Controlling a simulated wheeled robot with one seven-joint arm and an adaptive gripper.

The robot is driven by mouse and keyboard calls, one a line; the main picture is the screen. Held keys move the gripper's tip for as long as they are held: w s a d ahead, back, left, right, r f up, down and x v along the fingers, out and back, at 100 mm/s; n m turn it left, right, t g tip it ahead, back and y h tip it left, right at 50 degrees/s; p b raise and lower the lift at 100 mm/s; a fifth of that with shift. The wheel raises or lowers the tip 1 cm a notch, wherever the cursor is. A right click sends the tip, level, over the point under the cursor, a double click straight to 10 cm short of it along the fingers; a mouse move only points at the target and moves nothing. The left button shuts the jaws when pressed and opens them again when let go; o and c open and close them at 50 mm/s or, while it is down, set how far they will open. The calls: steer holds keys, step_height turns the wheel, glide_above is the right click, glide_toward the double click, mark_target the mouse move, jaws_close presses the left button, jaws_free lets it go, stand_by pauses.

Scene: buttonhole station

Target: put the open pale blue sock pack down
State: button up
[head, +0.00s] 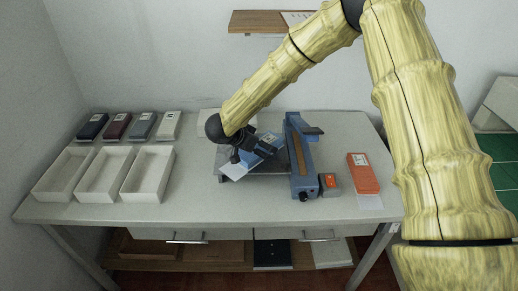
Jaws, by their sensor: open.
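A pale blue sock pack (268,144) with a white part lies tilted at the machine on the table, partly hidden by my gripper. A white sheet or flap (237,172) sticks out at its lower left; I cannot tell whether it belongs to the pack. My black gripper (252,155) is open, right over the pack. I cannot tell whether its fingers touch the pack. The blue machine (302,165), with a brown strip along its arm, stands just right of the gripper. Its grey bed (282,163) shows beneath the pack.
Three empty white trays (149,173) stand at the left. Behind them lie navy (93,126), maroon (116,126), grey-blue (141,126) and pale (167,125) packs. An orange pack (362,172) and a small red-topped box (329,184) are at the right. The table's front (240,211) is clear.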

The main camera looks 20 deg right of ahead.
steer(key=shift+c, duration=0.4)
steer(key=c, duration=1.2)
